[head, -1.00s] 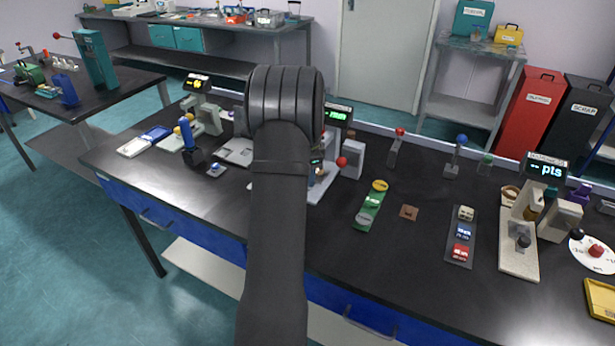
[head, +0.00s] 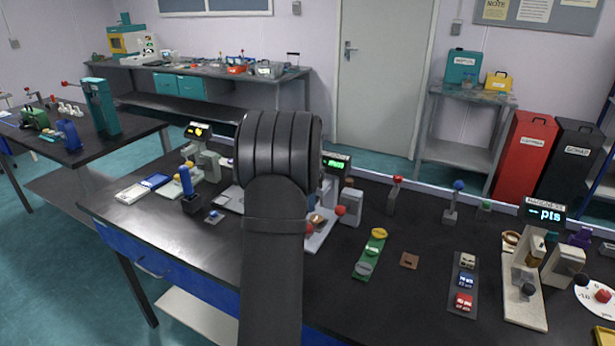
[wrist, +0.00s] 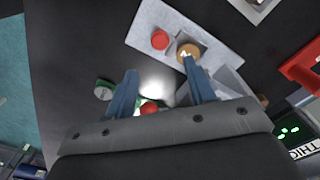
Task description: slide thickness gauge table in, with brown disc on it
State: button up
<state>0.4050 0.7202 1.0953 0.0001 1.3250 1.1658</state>
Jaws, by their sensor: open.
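The thickness gauge shows in the head view, partly hidden behind my arm, with its pale baseplate (head: 318,241) and green-lit display (head: 335,163). A red knob (head: 310,227) and the brown disc (head: 318,218) show at its front, just right of my arm. In the wrist view the pale baseplate (wrist: 222,36) carries a red knob (wrist: 160,40) with the brown disc (wrist: 188,48) beside it. My gripper (wrist: 160,68) is open; its blue fingers are apart, one tip overlapping the disc's edge in the picture. I cannot tell whether it touches.
A red ball (wrist: 149,108) shows between the fingers, lower down. In the head view a green strip with samples (head: 370,254), a small brown square (head: 409,260) and a dark sample tray (head: 463,285) lie to the right. The bench front is largely clear.

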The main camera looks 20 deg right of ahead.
notch_tip(320, 180, up, 8)
jog(key=shift+f, duration=0.15)
dwell(0.3)
jog(key=a+f+h, duration=0.1)
jog(key=a+h, duration=0.3)
jog(key=a, duration=0.3)
jog(key=x, duration=1.7)
jog(key=shift+d+f, duration=0.2)
jog(key=shift+d, duration=0.15)
